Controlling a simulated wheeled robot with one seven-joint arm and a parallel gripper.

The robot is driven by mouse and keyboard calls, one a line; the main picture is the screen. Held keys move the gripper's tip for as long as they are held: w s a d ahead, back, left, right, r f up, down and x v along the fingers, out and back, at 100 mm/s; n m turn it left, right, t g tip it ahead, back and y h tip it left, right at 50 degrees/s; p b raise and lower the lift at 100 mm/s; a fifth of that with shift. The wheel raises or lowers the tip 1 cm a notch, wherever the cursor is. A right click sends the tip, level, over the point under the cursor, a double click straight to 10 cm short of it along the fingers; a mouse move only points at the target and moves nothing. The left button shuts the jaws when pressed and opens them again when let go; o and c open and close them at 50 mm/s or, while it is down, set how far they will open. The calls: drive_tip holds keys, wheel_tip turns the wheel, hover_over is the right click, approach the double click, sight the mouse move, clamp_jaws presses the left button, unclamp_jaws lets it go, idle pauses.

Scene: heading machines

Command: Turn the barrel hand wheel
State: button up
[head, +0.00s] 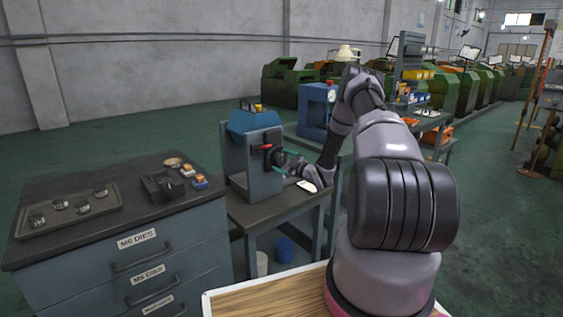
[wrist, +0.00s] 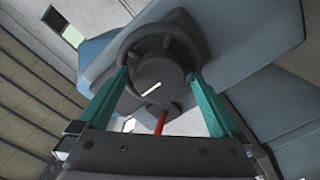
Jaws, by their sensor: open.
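The barrel hand wheel (wrist: 153,65) is a black ring with a round hub that carries a white line, tilted in the wrist view. In the head view the wheel (head: 277,156) is on the right side of the grey-and-blue bench machine (head: 240,152), partly hidden by my gripper. My gripper (head: 289,163) is open, with its green fingers pointing at the wheel. In the wrist view its fingertips stand on either side of the hub, near the rim; I cannot tell whether they touch it. A red handle (wrist: 161,122) shows below the hub.
The machine stands on a grey table (head: 262,211). A drawer cabinet (head: 130,238) with a tray of dies (head: 66,211) is at left. A blue press (head: 316,108) stands behind. A blue bin (head: 284,249) is under the table.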

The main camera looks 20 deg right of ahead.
drive_tip(key=v, duration=1)
drive_tip(key=shift+s, duration=0.1)
drive_tip(key=shift+r, duration=0.1)
wheel_tip(320, 180, up, 22)
drive_tip(key=m+g+h, duration=0.4)
drive_tip(key=m+h, duration=0.2)
drive_tip(key=s+a+r+m+g+h, duration=0.2)
drive_tip(key=s+a+r+m, duration=0.2)
drive_tip(key=s+r, duration=0.6)
drive_tip(key=s+a+r+m+g+y, duration=0.1)
drive_tip(key=s+a, duration=0.3)
drive_tip(key=s, duration=0.6)
drive_tip(key=s+a+r+m+g+y, duration=0.1)
drive_tip(key=s+a+r+m, duration=0.2)
drive_tip(key=s, duration=0.7)
drive_tip(key=s+a+r+m+g+y, duration=0.1)
drive_tip(key=s+a+r+m, duration=0.1)
drive_tip(key=s+a, duration=0.4)
drive_tip(key=s+m, duration=0.1)
drive_tip(key=s, duration=0.3)
drive_tip(key=shift+m+g+y, duration=0.3)
drive_tip(key=shift+y, duration=0.1)
